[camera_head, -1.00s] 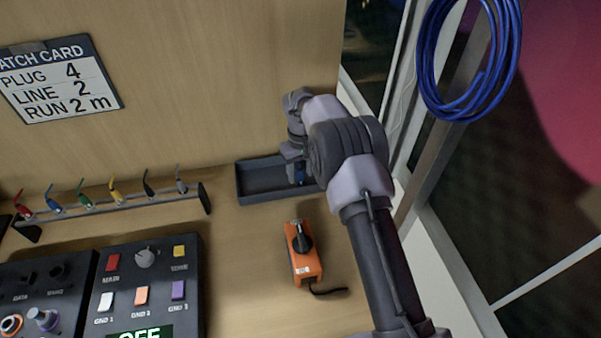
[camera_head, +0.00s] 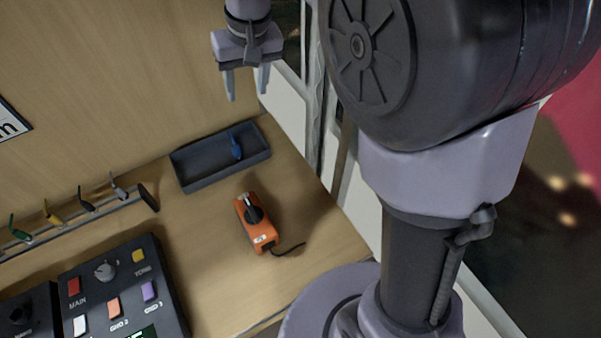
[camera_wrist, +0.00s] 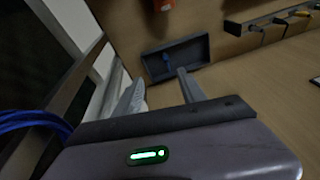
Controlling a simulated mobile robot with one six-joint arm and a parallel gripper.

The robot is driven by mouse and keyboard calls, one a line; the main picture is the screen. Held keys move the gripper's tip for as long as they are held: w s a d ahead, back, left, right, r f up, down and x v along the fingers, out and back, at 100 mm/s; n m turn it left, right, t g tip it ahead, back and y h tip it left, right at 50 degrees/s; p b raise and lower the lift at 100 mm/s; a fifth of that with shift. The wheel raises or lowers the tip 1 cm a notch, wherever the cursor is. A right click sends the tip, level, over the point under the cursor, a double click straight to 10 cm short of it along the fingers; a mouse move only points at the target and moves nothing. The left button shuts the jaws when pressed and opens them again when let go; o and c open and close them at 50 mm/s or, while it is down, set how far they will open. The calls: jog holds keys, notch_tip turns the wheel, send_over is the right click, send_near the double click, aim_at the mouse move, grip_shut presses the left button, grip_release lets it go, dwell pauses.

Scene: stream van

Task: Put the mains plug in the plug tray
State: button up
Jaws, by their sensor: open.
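The blue mains plug (camera_head: 235,146) lies inside the dark grey plug tray (camera_head: 188,180), toward its right half. In the wrist view the blue plug (camera_wrist: 167,63) also shows inside the tray (camera_wrist: 199,48). My gripper (camera_head: 247,97) is open and empty, raised above and behind the tray, apart from the plug. Its two fingers (camera_wrist: 160,85) show spread in the wrist view with nothing between them.
A control panel (camera_head: 122,285) is at the lower left.

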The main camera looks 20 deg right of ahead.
jog(key=s+d+r+m+t, duration=0.2)
jog(key=s+r, duration=0.2)
jog(key=s, duration=0.9)
jog(key=s+d+f+m+t, duration=0.1)
jog(key=s+f+m, duration=0.2)
jog(key=s, duration=0.9)
jog(key=shift+d+f+y, duration=0.15)
jog(key=shift+f+y, duration=0.25)
notch_tip(320, 180, down, 5)
jog(key=b, duration=0.5)
jog(key=shift+f, duration=0.15)
